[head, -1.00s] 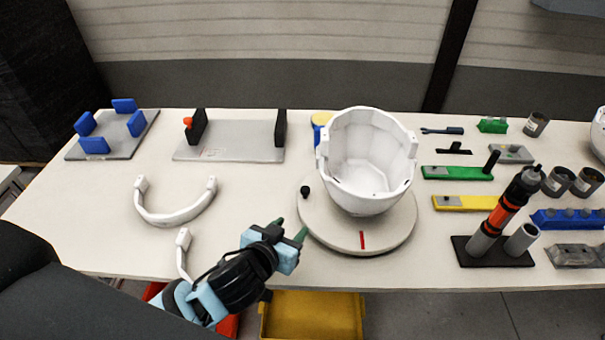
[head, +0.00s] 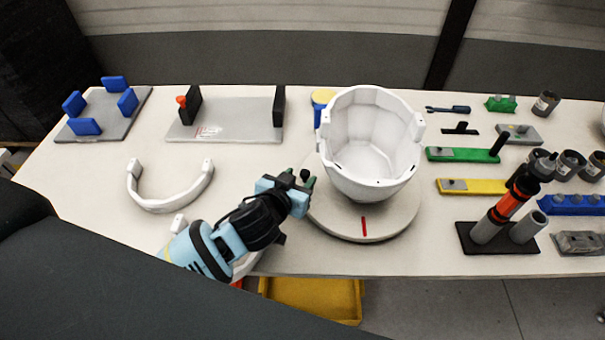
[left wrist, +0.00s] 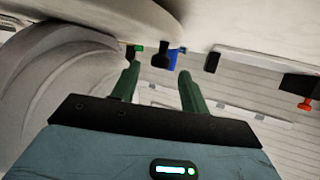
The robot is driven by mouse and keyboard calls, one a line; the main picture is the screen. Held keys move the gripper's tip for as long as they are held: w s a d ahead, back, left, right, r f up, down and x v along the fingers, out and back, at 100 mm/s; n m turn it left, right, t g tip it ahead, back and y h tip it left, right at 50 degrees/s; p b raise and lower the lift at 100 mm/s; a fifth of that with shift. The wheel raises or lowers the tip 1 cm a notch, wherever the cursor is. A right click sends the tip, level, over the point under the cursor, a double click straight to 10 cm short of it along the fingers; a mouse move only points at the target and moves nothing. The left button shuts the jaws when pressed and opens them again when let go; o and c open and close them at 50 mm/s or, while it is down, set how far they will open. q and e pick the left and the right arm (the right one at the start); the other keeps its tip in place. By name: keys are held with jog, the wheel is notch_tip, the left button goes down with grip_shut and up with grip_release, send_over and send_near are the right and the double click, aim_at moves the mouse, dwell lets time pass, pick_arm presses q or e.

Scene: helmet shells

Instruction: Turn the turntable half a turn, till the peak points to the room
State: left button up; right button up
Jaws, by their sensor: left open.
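The round turntable (head: 335,224) lies near the table's front edge, with a red mark on its front rim. The white helmet shell (head: 366,150) sits on it, open side up; I cannot tell which way its peak points. The turntable's black knob (head: 304,175) stands at its left rim. My left gripper (head: 307,183) is open, its green fingers at the knob. In the left wrist view a dark knob (left wrist: 160,58) shows beyond and between the fingertips (left wrist: 158,76); I cannot tell whether they touch it. My right gripper is in no view.
A white curved band (head: 170,205) lies left of my arm. A grey plate with black posts (head: 230,120) and a plate with blue blocks (head: 100,128) stand at the back left. Green (head: 462,154) and yellow (head: 470,187) fixtures and a tool stand (head: 500,238) are on the right.

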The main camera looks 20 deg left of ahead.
pick_arm(q)
jog(key=shift+x, duration=1.3)
grip_shut()
